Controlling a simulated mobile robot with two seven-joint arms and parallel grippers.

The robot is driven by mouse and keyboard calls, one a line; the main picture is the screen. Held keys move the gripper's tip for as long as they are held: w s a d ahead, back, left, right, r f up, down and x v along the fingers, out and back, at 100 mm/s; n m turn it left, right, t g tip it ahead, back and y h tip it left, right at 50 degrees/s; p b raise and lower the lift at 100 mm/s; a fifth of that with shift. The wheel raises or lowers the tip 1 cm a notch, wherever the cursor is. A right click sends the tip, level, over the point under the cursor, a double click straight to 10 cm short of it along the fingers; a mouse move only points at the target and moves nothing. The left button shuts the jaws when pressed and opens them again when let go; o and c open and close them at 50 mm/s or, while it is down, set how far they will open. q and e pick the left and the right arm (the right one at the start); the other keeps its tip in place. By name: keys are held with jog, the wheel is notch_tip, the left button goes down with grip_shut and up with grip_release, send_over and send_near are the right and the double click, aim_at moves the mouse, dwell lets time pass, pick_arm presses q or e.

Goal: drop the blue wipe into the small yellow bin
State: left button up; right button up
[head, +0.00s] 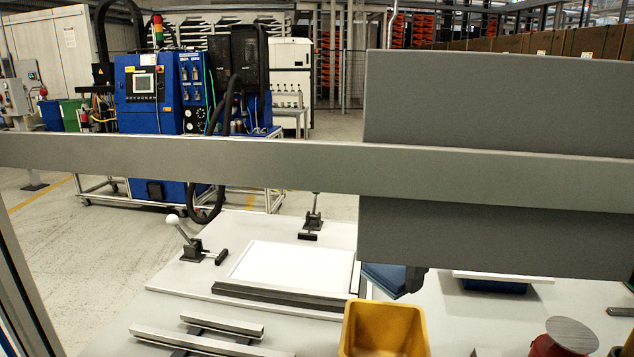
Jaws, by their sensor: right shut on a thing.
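The small yellow bin (349,338) stands open at the bottom middle of the head view, its lower part cut off by the picture edge. The blue wipe (388,279) shows just above and behind the bin's rim in the picture, apart from it. My right gripper (415,278) shows only as a small dark piece at the wipe's right side, shut on the wipe. The rest of the gripper and its arm are hidden behind a grey panel. My left gripper is not in view.
A grey bar (180,155) crosses the whole view, and a large grey panel (480,95) hides the right middle. A white plate with toggle clamps (190,246) lies left of the bin. A red cylinder (545,346) and a blue container (495,286) are at right.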

jog(key=shift+w+a+r, duration=0.25)
jog(key=shift+a, duration=0.15)
jog(key=shift+w+a+f, duration=0.1)
jog(key=shift+f, duration=0.05)
jog(key=shift+f+b, duration=0.6)
jog(key=shift+f, duration=0.05)
notch_tip(320, 180, down, 3)
jog(key=shift+f+b, duration=0.1)
jog(key=shift+b, duration=1)
jog(key=shift+f+b, duration=0.45)
jog(key=shift+f, duration=0.2)
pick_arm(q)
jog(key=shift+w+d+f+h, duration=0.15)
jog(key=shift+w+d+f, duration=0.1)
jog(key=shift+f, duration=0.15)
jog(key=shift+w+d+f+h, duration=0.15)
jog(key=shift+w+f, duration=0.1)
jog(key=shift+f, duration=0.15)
pick_arm(e)
jog(key=o, duration=1)
jog(key=shift+o, duration=0.2)
jog(key=shift+r, duration=0.15)
